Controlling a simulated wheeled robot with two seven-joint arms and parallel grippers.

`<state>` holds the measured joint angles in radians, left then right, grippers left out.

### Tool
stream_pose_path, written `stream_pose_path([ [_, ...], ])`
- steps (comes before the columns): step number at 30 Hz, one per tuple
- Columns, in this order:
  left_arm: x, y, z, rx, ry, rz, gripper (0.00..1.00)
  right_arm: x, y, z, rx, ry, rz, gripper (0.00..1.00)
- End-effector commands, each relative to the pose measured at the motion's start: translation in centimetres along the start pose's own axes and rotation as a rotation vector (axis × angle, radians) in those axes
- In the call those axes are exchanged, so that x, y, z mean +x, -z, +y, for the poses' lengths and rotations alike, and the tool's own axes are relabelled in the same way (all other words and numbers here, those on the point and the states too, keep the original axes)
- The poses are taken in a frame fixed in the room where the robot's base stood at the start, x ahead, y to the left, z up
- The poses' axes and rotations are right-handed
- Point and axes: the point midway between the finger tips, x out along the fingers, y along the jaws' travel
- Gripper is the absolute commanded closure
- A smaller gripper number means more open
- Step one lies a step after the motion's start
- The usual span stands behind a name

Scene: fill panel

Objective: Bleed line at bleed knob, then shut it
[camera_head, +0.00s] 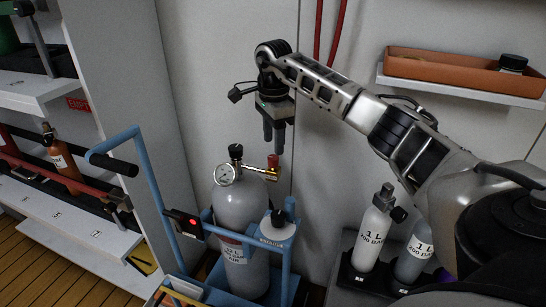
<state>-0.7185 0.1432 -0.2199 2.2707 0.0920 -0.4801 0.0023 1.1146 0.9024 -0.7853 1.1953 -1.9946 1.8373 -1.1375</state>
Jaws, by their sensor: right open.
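A large grey cylinder (240,207) stands in a blue trolley, with a round gauge (225,174) and a black top knob (235,151). A brass fitting (256,170) runs right from its top to a small red knob (272,161). Another black knob (278,217) sits on a pale round part at the trolley's right, above a label too small to read. I cannot tell which is the bleed knob. My right gripper (274,142) points down, open and empty, just above the red knob and apart from it. My left gripper is not in view.
The blue trolley (130,139) has a black-gripped handle at left. Two small cylinders, one white (372,238) and one grey (411,252), stand at right under my arm. A wall shelf holds an orange tray (450,72). A left rack holds an orange bottle (62,160).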

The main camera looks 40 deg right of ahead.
Motion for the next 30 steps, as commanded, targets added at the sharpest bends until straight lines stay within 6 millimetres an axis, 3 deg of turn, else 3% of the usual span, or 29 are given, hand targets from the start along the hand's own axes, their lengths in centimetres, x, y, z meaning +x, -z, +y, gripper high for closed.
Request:
stream_pose_path([
  [3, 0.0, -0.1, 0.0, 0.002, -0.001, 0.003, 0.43, 2.4, 0.0, 0.1, -0.001, -0.003, 0.001, 0.53],
  [9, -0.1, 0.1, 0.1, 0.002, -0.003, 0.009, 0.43, 4.5, 0.0, 0.0, 0.0, -0.001, 0.0, 0.53],
  [20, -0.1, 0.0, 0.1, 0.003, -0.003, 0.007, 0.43, 5.0, 0.0, 0.0, 0.0, 0.001, 0.0, 0.53],
  [25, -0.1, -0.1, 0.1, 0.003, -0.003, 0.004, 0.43, 5.0, 0.0, 0.0, -0.001, 0.0, 0.0, 0.94],
  [30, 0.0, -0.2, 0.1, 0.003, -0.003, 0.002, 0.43, 4.9, 0.0, 0.0, 0.001, 0.0, 0.0, 0.97],
])
